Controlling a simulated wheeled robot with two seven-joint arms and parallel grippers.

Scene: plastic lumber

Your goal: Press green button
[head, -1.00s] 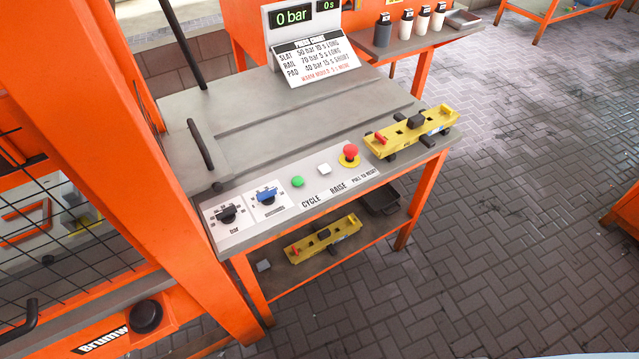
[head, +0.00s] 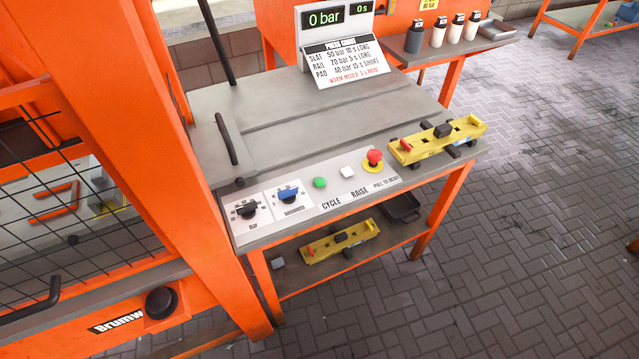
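The green button (head: 320,183) sits on a pale control panel (head: 330,199) along the front edge of a grey-topped orange bench. It is round and is above the word CYCLE. Neither of my grippers shows in the head view.
A yellow tool (head: 437,141) lies on the bench right of the panel. Another yellow tool (head: 340,242) is on the lower shelf. A display (head: 324,18) reads 0 bar and 0 s. An orange press frame (head: 150,130) stands at left. Paved floor (head: 520,230) at right is clear.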

